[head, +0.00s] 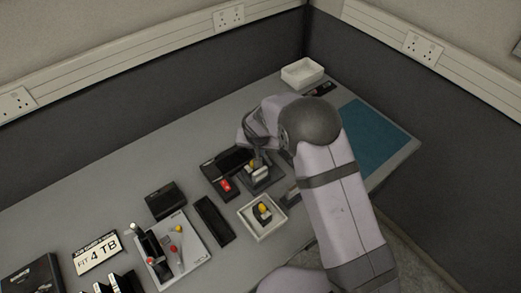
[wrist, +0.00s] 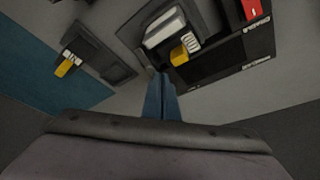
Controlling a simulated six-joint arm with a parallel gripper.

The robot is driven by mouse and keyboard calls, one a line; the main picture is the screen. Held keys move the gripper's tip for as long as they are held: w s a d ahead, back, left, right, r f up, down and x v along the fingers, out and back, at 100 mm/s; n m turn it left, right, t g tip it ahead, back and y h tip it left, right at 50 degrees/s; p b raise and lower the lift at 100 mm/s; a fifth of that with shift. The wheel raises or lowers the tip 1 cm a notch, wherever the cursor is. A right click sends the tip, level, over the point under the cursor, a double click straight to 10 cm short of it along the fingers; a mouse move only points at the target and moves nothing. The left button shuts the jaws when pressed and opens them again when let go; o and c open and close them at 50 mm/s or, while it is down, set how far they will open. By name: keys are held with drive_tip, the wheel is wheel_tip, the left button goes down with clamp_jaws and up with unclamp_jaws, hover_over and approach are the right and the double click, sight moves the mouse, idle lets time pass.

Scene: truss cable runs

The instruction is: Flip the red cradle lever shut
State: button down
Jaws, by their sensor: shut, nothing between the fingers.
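The red lever (head: 226,185) is at the front corner of a black cradle unit (head: 221,163) in the middle of the bench. In the wrist view the red piece (wrist: 254,9) is at the upper right, cut by the frame edge, so I cannot tell its angle. My gripper shows in the wrist view as closed bluish fingers (wrist: 159,78), empty. The fingertips are near a white and yellow part (wrist: 180,50) beside the black unit (wrist: 228,58), apart from the red piece. In the head view my arm hides the fingertips.
A white tray with a yellow-topped part (head: 264,233) stands in front of the cradle. A black slotted block (head: 214,221), a lever panel (head: 178,254) and a "FIT 4 TB" sign (head: 97,254) are to the left. A blue mat (head: 374,140) and an empty white bin (head: 302,72) lie behind my arm.

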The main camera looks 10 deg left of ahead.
drive_tip(key=shift+w+a+f+m+h+b, duration=0.15)
drive_tip(key=shift+m+b, duration=0.3)
drive_tip(key=shift+b, duration=0.7)
drive_tip(key=shift+d+m+h+b, duration=0.15)
drive_tip(key=shift+m+b, duration=0.3)
drive_tip(key=shift+b, duration=0.65)
drive_tip(key=m+h+b, duration=0.1)
drive_tip(key=m+b, duration=0.1)
drive_tip(key=m, duration=0.1)
drive_tip(key=w+m+g+h+b, duration=0.1)
drive_tip(key=m+b, duration=0.1)
drive_tip(key=m, duration=0.2)
drive_tip(key=m+g+h+b, duration=0.1)
drive_tip(key=m+b, duration=0.1)
drive_tip(key=m, duration=0.1)
drive_tip(key=shift+w+d+r, duration=0.15)
drive_tip(key=shift+w+r, duration=0.05)
drive_tip(key=shift+w, duration=0.2)
drive_tip(key=shift+d, duration=0.1)
drive_tip(key=shift+w, duration=0.1)
drive_tip(key=shift+d+f+b, duration=0.1)
drive_tip(key=shift+b, duration=0.4)
drive_tip(key=shift+s+d+b, duration=0.15)
drive_tip(key=shift+s+b, duration=0.4)
drive_tip(key=shift+s+d, duration=0.1)
drive_tip(key=shift+s, duration=0.05)
